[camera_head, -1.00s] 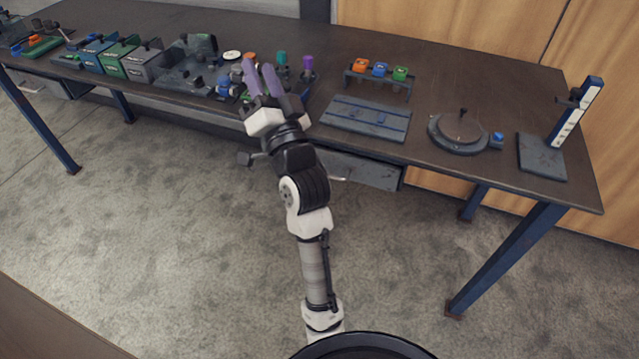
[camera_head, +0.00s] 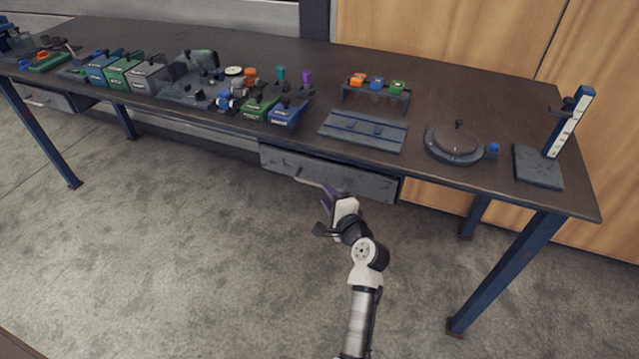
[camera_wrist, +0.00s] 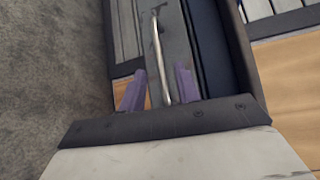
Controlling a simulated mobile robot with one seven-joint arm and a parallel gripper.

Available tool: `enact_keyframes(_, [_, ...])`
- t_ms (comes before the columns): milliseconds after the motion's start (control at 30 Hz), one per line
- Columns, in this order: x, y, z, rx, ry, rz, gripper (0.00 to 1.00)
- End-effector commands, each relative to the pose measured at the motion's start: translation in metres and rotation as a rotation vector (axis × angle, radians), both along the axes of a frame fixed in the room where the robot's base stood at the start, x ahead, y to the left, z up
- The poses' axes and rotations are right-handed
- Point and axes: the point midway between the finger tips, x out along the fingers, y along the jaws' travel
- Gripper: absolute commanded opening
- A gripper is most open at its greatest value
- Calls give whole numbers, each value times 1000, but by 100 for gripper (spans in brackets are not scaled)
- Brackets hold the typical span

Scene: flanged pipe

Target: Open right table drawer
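The right table drawer (camera_head: 362,182) is a grey front under the table's front edge and looks shut in the head view. Its pale bar handle (camera_head: 312,182) sticks out toward me; the handle also shows in the wrist view (camera_wrist: 160,50). My gripper (camera_head: 329,197) is just in front of the drawer, close to the handle. In the wrist view its two purple fingers (camera_wrist: 160,76) are apart, with the near end of the handle in the space between them. I cannot tell whether either finger touches the handle.
The dark table (camera_head: 470,100) carries a grey plate (camera_head: 363,131), a round turntable (camera_head: 454,144), a stand with a scale (camera_head: 540,167) and several coloured blocks. A blue table leg (camera_head: 505,270) stands to the right. A left drawer (camera_head: 48,99) is far off. The floor before the table is clear.

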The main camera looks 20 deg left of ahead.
Motion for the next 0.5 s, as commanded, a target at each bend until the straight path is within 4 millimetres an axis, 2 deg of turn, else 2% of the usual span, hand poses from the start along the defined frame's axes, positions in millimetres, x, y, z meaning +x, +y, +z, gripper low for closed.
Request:
enact_keyframes(200, [28, 28, -4, -1, -1, 1, 32])
enact_keyframes(500, [42, 40, -8, -1, -2, -1, 32])
